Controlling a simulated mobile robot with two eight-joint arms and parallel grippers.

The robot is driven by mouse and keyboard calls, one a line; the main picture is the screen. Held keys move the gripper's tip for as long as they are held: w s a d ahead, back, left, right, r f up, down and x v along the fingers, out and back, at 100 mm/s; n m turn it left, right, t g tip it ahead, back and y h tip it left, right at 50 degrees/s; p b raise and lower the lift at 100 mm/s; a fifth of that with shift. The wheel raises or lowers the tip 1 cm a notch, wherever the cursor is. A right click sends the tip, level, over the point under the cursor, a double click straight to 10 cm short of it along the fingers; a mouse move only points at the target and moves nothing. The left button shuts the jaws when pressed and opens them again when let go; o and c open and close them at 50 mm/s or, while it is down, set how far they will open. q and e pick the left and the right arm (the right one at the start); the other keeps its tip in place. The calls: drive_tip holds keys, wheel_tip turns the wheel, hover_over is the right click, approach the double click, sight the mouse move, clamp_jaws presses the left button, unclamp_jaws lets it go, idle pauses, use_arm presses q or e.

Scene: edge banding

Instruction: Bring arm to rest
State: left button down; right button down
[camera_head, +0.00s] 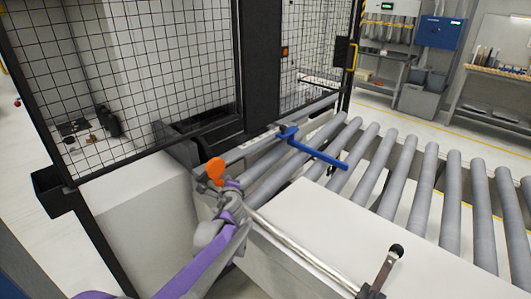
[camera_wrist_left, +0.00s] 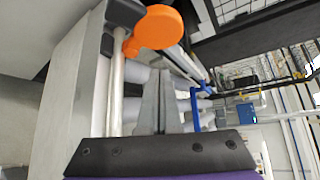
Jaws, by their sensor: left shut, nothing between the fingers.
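My left arm, purple and grey, comes in from the bottom left in the head view. Its gripper (camera_head: 222,208) is by the near corner of the machine, just below an orange knob (camera_head: 215,171). In the left wrist view the two grey fingers of the left gripper (camera_wrist_left: 158,75) are together with nothing between them. The orange knob (camera_wrist_left: 153,28) is beyond the fingertips there; whether they touch cannot be told. My right gripper is in neither view.
A roller conveyor (camera_head: 420,185) runs to the right, with a blue bar (camera_head: 318,154) above it. A white panel (camera_head: 345,230), a metal rod (camera_head: 300,255) and a black-knobbed lever (camera_head: 385,265) are near the arm. A mesh-guarded machine (camera_head: 150,70) stands behind at left.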

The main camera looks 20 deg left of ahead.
use_arm(q)
drive_tip(key=s+d+f+n+g+h, duration=0.2)
drive_tip(key=s+d+f+n, duration=0.2)
drive_tip(key=s, duration=0.7)
drive_tip(key=s+d+f+n+g+h, duration=0.2)
drive_tip(key=s+d+n, duration=0.5)
drive_tip(key=s, duration=0.5)
drive_tip(key=s+d+f+n+g+h, duration=0.2)
drive_tip(key=s+d+f+n, duration=0.3)
drive_tip(key=s+d, duration=0.3)
drive_tip(key=s+h, duration=0.1)
drive_tip(key=s, duration=0.3)
drive_tip(key=shift+d+f+g+h, duration=0.3)
drive_tip(key=shift+d+f+g, duration=0.05)
drive_tip(key=shift+g, duration=0.05)
